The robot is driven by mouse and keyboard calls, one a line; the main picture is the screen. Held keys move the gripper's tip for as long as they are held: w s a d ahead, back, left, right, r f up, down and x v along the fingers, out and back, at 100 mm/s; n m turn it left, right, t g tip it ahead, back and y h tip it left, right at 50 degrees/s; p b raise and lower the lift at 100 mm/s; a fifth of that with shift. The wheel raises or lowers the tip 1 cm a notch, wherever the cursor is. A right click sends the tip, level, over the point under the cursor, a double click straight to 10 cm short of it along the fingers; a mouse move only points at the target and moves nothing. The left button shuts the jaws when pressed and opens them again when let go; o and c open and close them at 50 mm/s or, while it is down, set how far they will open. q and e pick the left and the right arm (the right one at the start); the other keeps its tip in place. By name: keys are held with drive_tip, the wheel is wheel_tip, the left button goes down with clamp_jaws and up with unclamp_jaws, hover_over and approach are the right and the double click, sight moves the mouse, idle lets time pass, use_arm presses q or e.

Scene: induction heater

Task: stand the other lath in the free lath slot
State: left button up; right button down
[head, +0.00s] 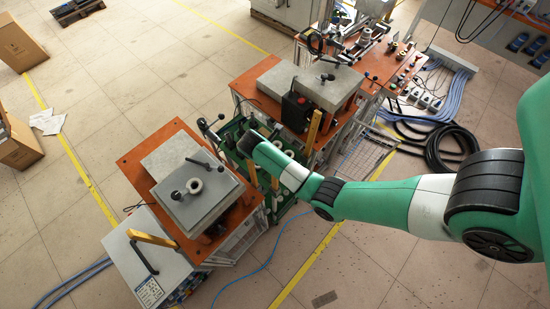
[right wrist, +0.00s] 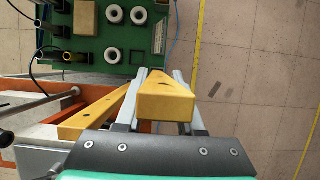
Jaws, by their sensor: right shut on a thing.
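My right gripper (right wrist: 160,105) is shut on a yellow lath (right wrist: 165,100), which shows end-on between the two metal fingers. In the head view my right gripper (head: 250,148) is over the green board between the two orange-topped tables, and only slivers of yellow show below it. A second yellow lath (head: 313,130) shows beside the right table. A third yellow lath (head: 152,238) shows at the lower left, by the grey cabinet. The right wrist view also shows a slanted yellow lath (right wrist: 92,119) left of the held one. I cannot make out the free slot. My left gripper is not in view.
The green board (right wrist: 119,60) carries white rings (right wrist: 115,14) and dark cylinders. The left table (head: 130,162) holds a grey plate (head: 200,205); the right table bears a grey slab (head: 265,80) and a black box (head: 297,112). Black hoses (head: 440,150) lie on the floor at right.

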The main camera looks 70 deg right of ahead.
wheel_tip(320, 180, down, 3)
drive_tip(key=shift+f+b, duration=0.15)
drive_tip(key=shift+b, duration=0.95)
drive_tip(key=shift+c, duration=2.2)
unclamp_jaws()
drive_tip(key=p+v, duration=0.4)
drive_tip(key=v, duration=0.7)
drive_tip(key=shift+a+r, duration=0.2)
drive_tip(key=shift+r, duration=0.1)
